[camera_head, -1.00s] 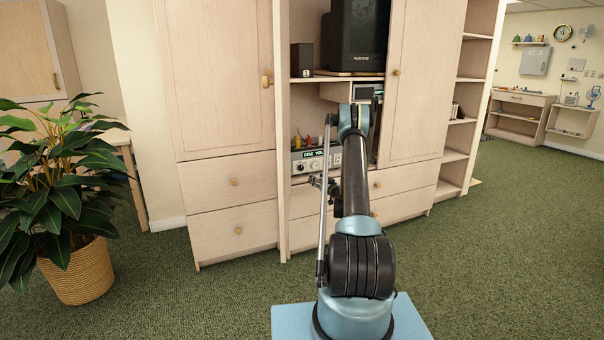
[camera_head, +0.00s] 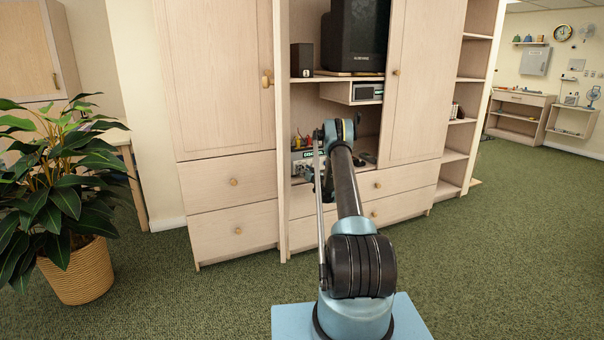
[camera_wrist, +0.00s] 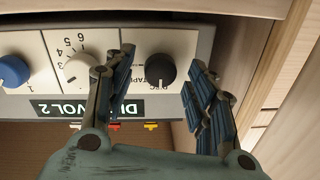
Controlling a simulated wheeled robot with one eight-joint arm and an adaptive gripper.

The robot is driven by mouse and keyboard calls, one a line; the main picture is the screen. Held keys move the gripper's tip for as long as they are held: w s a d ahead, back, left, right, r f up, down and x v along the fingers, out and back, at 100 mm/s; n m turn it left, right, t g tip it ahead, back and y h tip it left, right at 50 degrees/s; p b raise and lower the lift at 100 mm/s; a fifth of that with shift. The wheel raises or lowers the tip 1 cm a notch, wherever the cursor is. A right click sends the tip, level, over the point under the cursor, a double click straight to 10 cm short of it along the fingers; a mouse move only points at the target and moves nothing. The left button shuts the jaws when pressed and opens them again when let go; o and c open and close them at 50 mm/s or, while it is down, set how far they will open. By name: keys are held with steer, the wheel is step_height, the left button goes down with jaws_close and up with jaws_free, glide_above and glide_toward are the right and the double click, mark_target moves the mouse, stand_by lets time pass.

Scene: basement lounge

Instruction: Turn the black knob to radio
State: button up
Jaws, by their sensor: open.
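The black knob (camera_wrist: 160,70) shows in the wrist view on the cream front panel of a grey box. Lettering beside it reads "DISC" and "TAPE", partly cut off or hidden; I cannot read a radio mark. My gripper (camera_wrist: 164,80) is open, with one finger on each side of the black knob in the picture. I cannot tell whether a finger touches it. In the head view the box (camera_head: 298,156) sits on a low cabinet shelf, mostly hidden behind my arm.
Left of the black knob are a white numbered knob (camera_wrist: 77,69) and a blue knob (camera_wrist: 12,71). A wooden cabinet wall (camera_wrist: 285,75) stands close on the right. A potted plant (camera_head: 62,200) is at the far left.

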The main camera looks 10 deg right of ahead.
steer(key=shift+w+a, duration=0.15)
steer(key=shift+w, duration=0.3)
steer(key=c, duration=1.1)
steer(key=shift+a, duration=0.15)
